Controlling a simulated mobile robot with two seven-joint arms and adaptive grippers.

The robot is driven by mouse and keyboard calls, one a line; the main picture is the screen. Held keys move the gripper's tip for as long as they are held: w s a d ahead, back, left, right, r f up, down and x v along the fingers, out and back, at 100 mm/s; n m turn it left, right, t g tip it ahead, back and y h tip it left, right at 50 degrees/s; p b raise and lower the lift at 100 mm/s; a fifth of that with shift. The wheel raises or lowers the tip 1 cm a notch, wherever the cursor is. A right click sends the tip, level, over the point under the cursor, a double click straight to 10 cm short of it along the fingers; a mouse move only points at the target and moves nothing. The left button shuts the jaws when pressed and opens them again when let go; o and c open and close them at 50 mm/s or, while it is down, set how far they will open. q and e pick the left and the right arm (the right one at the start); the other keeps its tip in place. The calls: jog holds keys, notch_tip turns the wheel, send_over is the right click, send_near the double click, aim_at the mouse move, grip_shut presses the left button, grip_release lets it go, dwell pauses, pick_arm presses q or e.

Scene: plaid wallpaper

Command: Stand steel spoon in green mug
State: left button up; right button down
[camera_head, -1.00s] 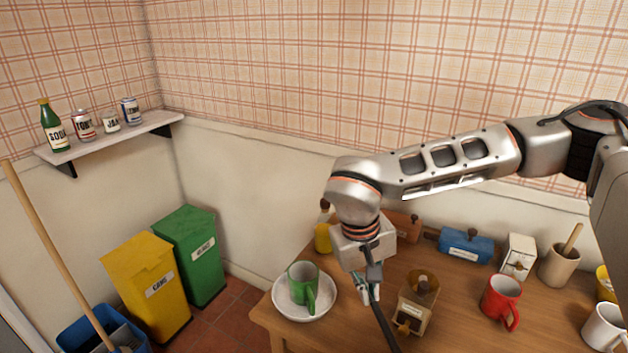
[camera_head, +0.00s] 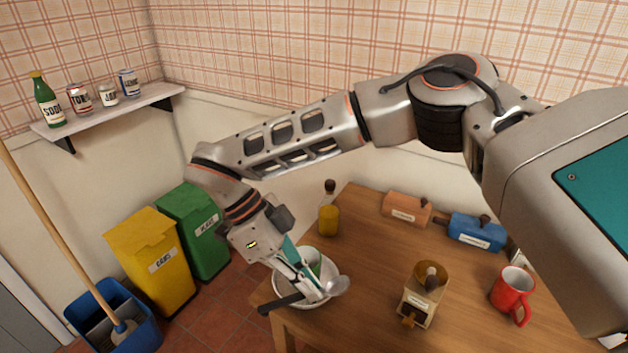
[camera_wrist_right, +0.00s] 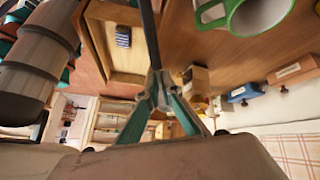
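My right gripper (camera_head: 312,287) is shut on the steel spoon. My left gripper is not in view.
A wooden grinder (camera_head: 422,295) and a red mug (camera_head: 512,294) stand to the right on the table. A yellow shaker (camera_head: 328,220) stands behind the dish. Orange (camera_head: 407,208) and blue (camera_head: 477,232) boxes are at the back. The table's left edge is close to the dish.

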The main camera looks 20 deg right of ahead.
jog(key=m+g, duration=0.1)
jog(key=m, duration=0.1)
jog(key=a+r+m+g+y, duration=0.1)
jog(key=m+g, duration=0.1)
jog(key=m, duration=0.1)
jog(key=shift+w+a+r+m+y, duration=0.2)
jog(key=shift+w+r+m+y, duration=0.05)
jog(key=shift+w+m+y, duration=0.1)
jog(key=w+d+r+m+t+y, duration=0.3)
jog(key=w+r+m+t+y, duration=0.25)
jog(key=m+y, duration=0.7)
jog(key=w+d+r+m+t+y, duration=0.3)
jog(key=w+r+m+t+y, duration=0.35)
jog(key=m, duration=0.95)
notch_tip(320, 180, down, 14)
jog(key=g+y+b, duration=0.1)
jog(key=y+b, duration=0.2)
jog(key=b, duration=0.4)
jog(key=shift+w+b, duration=0.3)
jog(key=shift+w, duration=0.05)
